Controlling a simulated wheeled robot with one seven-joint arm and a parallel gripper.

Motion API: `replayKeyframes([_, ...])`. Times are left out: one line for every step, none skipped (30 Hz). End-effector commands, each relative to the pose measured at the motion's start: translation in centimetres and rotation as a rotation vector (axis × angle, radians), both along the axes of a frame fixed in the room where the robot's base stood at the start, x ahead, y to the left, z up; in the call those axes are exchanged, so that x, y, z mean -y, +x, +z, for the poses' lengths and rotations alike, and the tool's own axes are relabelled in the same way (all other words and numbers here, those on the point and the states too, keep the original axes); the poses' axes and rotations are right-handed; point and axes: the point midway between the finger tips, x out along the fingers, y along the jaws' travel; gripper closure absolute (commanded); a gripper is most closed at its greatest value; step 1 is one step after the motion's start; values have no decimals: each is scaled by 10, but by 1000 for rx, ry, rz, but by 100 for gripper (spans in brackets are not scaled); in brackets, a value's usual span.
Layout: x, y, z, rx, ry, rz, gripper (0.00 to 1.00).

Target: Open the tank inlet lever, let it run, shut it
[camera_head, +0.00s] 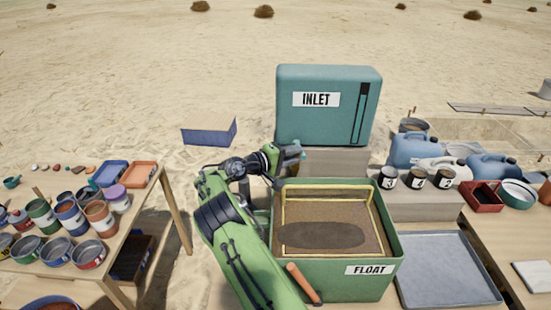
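The teal tank (328,122) with the "INLET" label (316,99) stands on a pale block behind the green bin. A dark upright slot with a lighter lower part shows at the right of its face. My gripper (298,154) is at the tank's lower left edge. Its fingers are small and partly hidden by my arm, so I cannot see whether they are open or shut. The inlet lever cannot be made out; my gripper covers that area. The green bin (322,283) labelled "FLOAT" holds a yellow-framed screen (333,189) and brown contents with a darker oval patch.
An orange handle (302,283) leans at the bin's front left. A left table (160,185) holds several cans and trays. To the right are jugs (415,150), labelled cups (415,178) and a grey metal tray (445,270).

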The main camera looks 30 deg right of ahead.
Motion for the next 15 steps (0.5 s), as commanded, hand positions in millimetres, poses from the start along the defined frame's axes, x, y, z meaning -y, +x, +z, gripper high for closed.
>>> replayKeyframes([-16,1,4,0,0,6,71])
replayKeyframes([-25,0,6,1,0,5,71])
replayKeyframes([-37,-1,8,0,1,5,71])
replayKeyframes([-45,-1,9,0,0,6,71])
replayKeyframes([-53,-2,11,0,0,4,71])
replayKeyframes([-63,-2,13,0,-1,4,71])
replayKeyframes([-70,-3,14,-1,0,4,71])
replayKeyframes([-76,-3,15,0,0,4,71])
replayKeyframes([-84,-4,17,1,-1,3,71])
replayKeyframes([-89,-4,18,0,-1,2,71])
replayKeyframes([-93,-4,18,0,-1,2,71])
replayKeyframes([-97,-5,19,0,0,1,71])
replayKeyframes([-99,-5,19,0,0,0,71])
replayKeyframes([-101,-5,19,0,0,0,71])
replayKeyframes([-102,-6,19,0,0,-1,71])
